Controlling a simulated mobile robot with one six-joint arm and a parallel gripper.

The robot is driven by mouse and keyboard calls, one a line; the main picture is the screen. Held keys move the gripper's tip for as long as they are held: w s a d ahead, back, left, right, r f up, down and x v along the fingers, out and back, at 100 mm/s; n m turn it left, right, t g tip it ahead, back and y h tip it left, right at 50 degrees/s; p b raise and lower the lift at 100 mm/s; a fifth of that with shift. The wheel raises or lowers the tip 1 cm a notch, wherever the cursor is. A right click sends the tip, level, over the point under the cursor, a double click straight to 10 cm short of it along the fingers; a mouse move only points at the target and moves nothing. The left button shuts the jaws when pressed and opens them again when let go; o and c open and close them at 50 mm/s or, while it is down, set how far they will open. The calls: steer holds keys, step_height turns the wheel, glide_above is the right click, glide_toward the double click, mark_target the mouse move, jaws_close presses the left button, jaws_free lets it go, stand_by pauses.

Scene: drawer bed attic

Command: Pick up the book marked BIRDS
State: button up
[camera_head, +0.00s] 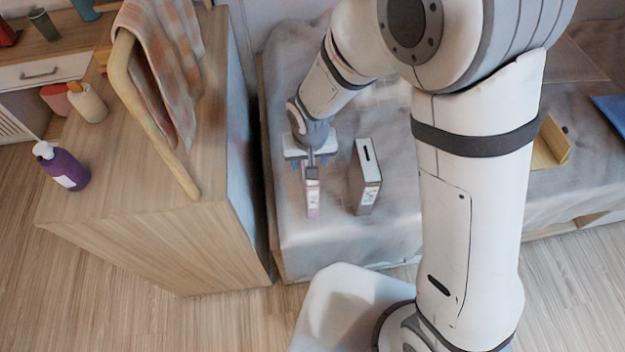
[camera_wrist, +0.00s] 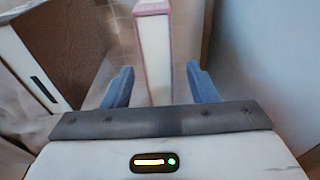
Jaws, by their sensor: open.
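A thin pink-edged book (camera_head: 312,200) stands upright on the bed, with a label on the end facing the head camera. My gripper (camera_head: 311,163) is directly above and behind it, pointing down. In the wrist view the same book (camera_wrist: 154,50) shows its pale page edge between the two blue fingers of my open gripper (camera_wrist: 161,88), with a gap on each side. A thicker brown and white upright book or box (camera_head: 367,180) with a dark slot on top stands to its right; it also shows in the wrist view (camera_wrist: 68,40). No lettering is readable, so I cannot tell which is marked BIRDS.
The bed (camera_head: 300,245) has a grey cover, bare around the books. A tall wooden cabinet (camera_head: 160,240) stands close on the left, with a towel (camera_head: 165,70) on a rail and a purple bottle (camera_head: 62,168). A wooden angled piece (camera_head: 550,145) lies at right.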

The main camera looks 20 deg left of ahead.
steer(key=f, duration=0.2)
steer(key=w+f, duration=0.1)
steer(key=f, duration=0.2)
steer(key=shift+a+f, duration=0.1)
steer(key=shift+f, duration=0.2)
steer(key=shift+c, duration=0.4)
jaws_close()
